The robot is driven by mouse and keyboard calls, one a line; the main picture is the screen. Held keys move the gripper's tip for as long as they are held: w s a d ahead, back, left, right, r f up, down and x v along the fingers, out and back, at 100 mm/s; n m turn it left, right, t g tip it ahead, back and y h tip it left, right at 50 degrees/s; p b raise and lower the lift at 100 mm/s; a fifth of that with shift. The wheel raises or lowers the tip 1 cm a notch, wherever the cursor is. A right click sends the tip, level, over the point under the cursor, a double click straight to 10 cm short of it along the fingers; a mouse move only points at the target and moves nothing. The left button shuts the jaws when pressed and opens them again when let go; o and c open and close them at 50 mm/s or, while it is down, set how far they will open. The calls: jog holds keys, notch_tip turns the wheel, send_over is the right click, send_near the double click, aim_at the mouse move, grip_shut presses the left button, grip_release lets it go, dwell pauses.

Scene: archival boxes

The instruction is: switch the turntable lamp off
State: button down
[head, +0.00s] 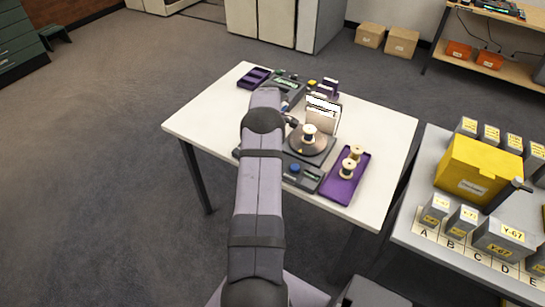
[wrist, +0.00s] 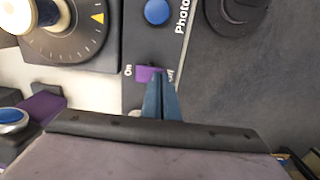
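The turntable (head: 322,149) stands on the white table with a thread spool on its disc and a white panel behind it. Its dark disc with a yellow triangle also shows in the wrist view (wrist: 78,42). A small purple switch (wrist: 146,73) lies on the grey control strip between the printed words "On" and "off", covering mostly the "On" side. My gripper (wrist: 160,78) has its blue fingers together, tips at the right end of the switch. I cannot tell whether they touch it. In the head view my arm hides the gripper.
A blue round button (wrist: 157,11) sits on the strip beyond the switch. A purple tray (head: 336,191) with spools lies right of the turntable. Other small items stand at the table's back. A side table (head: 405,228) at right holds grey boxes and a yellow box (head: 478,168).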

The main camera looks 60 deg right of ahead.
jog(key=shift+f, duration=0.2)
jog(key=shift+r, duration=0.15)
jog(key=shift+r+p, duration=1.65)
jog(key=shift+r, duration=1.3)
jog(key=w+a+r, duration=0.3)
jog(key=a, duration=0.5)
jog(key=w+a+r, duration=0.3)
jog(key=w+a, duration=0.1)
jog(key=a, duration=0.5)
jog(key=w+a+r, duration=0.3)
jog(key=a, duration=0.5)
jog(key=s+a+r, duration=0.1)
jog(key=s+a, duration=0.1)
jog(key=a, duration=0.5)
jog(key=s+a+r, duration=0.2)
jog(key=a, duration=0.5)
jog(key=s+a+f, duration=0.1)
jog(key=s+a, duration=0.9)
jog(key=s, duration=0.1)
jog(key=shift+s+a+f, duration=0.2)
jog(key=shift+s, duration=0.2)
